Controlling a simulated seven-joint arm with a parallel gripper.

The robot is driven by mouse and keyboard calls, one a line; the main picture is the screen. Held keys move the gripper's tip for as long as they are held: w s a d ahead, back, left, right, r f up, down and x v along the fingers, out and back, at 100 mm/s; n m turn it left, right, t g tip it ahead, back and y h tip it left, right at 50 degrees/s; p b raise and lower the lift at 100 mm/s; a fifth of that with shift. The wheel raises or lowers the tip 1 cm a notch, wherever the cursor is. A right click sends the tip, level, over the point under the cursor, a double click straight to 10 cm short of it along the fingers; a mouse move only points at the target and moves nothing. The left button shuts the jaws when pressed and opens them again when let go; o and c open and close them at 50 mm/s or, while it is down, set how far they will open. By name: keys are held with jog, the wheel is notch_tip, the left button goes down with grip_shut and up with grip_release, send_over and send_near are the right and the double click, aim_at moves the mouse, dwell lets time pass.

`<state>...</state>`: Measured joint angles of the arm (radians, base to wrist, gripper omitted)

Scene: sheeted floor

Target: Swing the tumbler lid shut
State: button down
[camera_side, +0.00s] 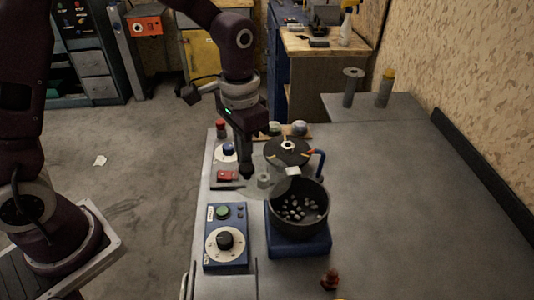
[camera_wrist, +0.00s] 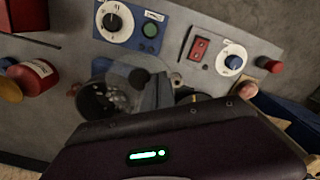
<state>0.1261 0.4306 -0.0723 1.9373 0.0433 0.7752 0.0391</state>
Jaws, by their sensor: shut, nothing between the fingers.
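The tumbler's dark round drum (camera_side: 318,222) stands open on a blue base (camera_side: 284,246), with several pale stones inside. Its lid (camera_side: 277,190) looks like a clear disc with a grey knob. The lid is swung out to the drum's left, beside a pale block at the rim. My gripper (camera_side: 247,175) is shut and empty, pointing down at the left edge of the lid. I cannot tell whether it touches the lid.
A control box (camera_side: 240,243) with dial and green button sits left of the base. A red switch (camera_side: 228,175) and blue knob (camera_side: 228,149) lie behind it. The bench's right side is clear.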

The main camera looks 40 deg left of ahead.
aim_at(246, 172)
jog(key=shift+s+d, duration=0.7)
jog(key=shift+s, duration=0.05)
jog(key=shift+s+d, duration=0.65)
jog(key=shift+d, duration=0.25)
jog(key=shift+s+d, duration=0.25)
jog(key=shift+d, duration=0.25)
jog(key=shift+s+d, duration=0.2)
jog(key=shift+d, duration=0.3)
